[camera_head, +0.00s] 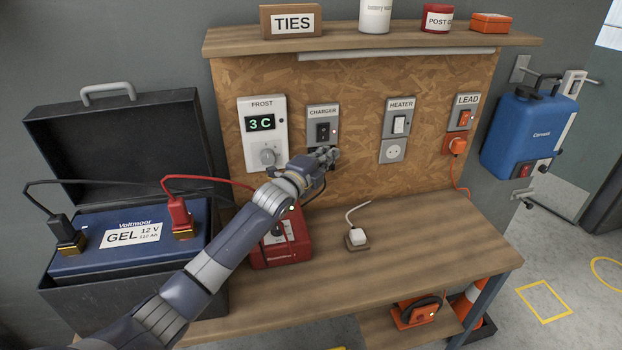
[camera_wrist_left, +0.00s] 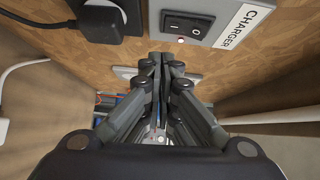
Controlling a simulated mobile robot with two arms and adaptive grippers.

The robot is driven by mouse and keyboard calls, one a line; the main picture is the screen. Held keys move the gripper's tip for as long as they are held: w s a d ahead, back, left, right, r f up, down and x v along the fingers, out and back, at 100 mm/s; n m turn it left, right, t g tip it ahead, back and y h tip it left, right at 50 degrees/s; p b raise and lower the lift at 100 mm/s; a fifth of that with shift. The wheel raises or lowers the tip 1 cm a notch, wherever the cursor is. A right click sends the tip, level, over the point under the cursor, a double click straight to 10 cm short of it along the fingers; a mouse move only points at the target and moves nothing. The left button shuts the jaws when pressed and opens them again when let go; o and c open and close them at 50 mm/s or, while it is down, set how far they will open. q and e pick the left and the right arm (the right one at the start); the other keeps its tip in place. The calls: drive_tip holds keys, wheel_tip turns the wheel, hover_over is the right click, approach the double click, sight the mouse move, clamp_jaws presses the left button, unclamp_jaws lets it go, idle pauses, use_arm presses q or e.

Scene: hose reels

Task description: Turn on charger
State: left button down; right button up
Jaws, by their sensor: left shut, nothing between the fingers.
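The charger switch panel (camera_head: 323,112) is a grey plate labelled CHARGER on the chipboard wall. Its black rocker switch (camera_head: 322,132) also shows in the left wrist view (camera_wrist_left: 188,25), with I and O marks and a small light beside it. I cannot tell which side is pressed. My left gripper (camera_head: 328,154) is just below the switch in the head view, partly hiding the socket there. In the left wrist view its fingertips (camera_wrist_left: 161,59) are together and empty, beside the panel. A black plug (camera_wrist_left: 100,22) sits in the socket. My right gripper is not in view.
A red box (camera_head: 291,246) stands on the bench behind my left arm. A white plug (camera_head: 357,238) rests on the bench. The heater switch (camera_head: 399,124) and lead switch (camera_head: 464,118) are to the right. A shelf (camera_head: 370,38) overhangs the panels. The bench's right part is clear.

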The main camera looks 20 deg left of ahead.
use_arm(q)
drive_tip(key=s+a+b, duration=0.1)
drive_tip(key=s+b, duration=0.2)
drive_tip(key=s, duration=0.7)
drive_tip(key=shift+a+f, duration=0.35)
drive_tip(key=shift+f, duration=0.05)
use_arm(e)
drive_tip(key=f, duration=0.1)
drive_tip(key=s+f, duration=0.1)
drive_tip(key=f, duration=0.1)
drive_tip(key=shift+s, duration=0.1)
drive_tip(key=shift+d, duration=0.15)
